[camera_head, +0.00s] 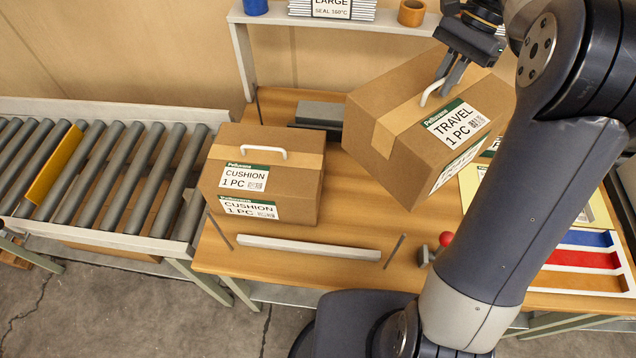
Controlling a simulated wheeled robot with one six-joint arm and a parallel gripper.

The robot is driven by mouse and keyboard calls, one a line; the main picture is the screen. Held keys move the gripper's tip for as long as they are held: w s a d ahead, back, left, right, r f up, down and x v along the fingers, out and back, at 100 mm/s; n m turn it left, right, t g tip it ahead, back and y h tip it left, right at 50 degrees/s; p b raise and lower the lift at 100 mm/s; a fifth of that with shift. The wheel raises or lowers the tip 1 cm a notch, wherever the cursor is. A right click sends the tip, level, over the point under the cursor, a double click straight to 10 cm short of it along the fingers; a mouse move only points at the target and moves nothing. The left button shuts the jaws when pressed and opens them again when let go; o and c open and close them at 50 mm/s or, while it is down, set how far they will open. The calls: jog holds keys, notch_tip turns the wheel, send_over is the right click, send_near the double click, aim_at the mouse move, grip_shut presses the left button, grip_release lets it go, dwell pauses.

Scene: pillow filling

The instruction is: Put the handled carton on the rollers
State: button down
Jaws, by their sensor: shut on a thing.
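A brown carton labelled TRAVEL 1 PC (405,112) hangs tilted above the right part of the wooden table. My gripper (446,86) is shut on its white handle (432,93). A second brown carton labelled CUSHION 1 PC (300,195) stands on the table at the left, and its white handle (264,150) is free. The grey rollers (143,165) of the conveyor lie left of the table. No carton shows on top of them.
A yellow bar (54,165) lies across the conveyor. A pale bar (308,248) and thin posts edge the table's front. A red knob (445,239) and a tray with coloured strips (575,258) are at the right. A shelf (390,24) spans the back.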

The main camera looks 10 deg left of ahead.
jog(key=shift+w, duration=0.5)
jog(key=shift+w+f, duration=0.15)
jog(key=shift+w, duration=0.05)
jog(key=shift+w+f, duration=0.15)
jog(key=shift+f, duration=0.7)
jog(key=f+b, duration=0.3)
jog(key=f, duration=0.3)
jog(key=f+b, duration=0.2)
jog(key=f, duration=0.4)
jog(key=shift+s+b, duration=0.2)
jog(key=shift+b, duration=0.2)
notch_tip(320, 180, down, 10)
jog(key=p, duration=0.2)
